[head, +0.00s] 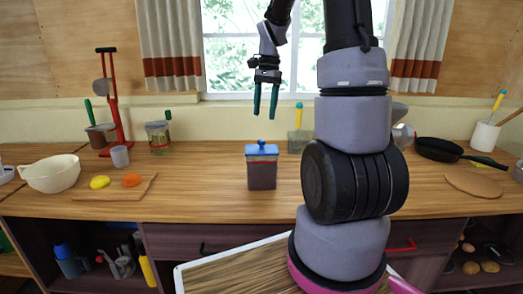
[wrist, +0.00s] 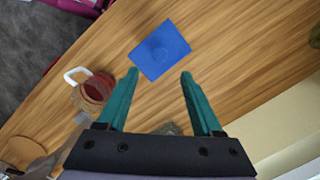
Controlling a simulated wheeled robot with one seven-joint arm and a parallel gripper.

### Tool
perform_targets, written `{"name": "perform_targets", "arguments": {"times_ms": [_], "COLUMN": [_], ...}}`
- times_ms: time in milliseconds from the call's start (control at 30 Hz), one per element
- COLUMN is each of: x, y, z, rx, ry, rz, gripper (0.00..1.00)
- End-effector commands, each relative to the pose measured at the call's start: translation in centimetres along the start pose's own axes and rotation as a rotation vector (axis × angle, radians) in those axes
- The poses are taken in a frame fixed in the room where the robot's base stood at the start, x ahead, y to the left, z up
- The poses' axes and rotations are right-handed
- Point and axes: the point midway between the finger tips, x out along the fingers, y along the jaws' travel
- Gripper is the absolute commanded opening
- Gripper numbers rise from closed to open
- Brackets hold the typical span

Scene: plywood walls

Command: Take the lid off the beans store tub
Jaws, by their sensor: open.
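The beans store tub (head: 262,174) stands upright on the wooden counter near its front edge, with dark red-brown contents behind clear walls. My gripper (head: 265,114) is open and empty, with teal fingers pointing down, well above the counter and the lid. In the wrist view my gripper (wrist: 159,73) has its fingers spread wide, apart from the lid.
A cutting board (head: 115,187) with a yellow and an orange item, a cream bowl (head: 52,174) and a grey cup (head: 120,156) are at left. A frying pan (head: 440,149) lies at right. The counter immediately around the tub is clear.

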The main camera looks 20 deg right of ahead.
Motion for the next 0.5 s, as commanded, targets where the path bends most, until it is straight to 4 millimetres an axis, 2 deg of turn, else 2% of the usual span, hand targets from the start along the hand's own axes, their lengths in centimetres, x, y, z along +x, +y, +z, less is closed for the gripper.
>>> {"name": "perform_targets", "arguments": {"times_ms": [133, 367, 500], "x": [2.6, 4.4, 6.4], "y": [0.1, 0.1, 0.1], "z": [0.0, 0.0, 0.0], "rx": [-0.001, -0.001, -0.002], "ry": [-0.002, 0.0, -0.002], "rz": [0.002, 0.0, 0.002], "gripper": [0.67, 0.67, 0.67]}}
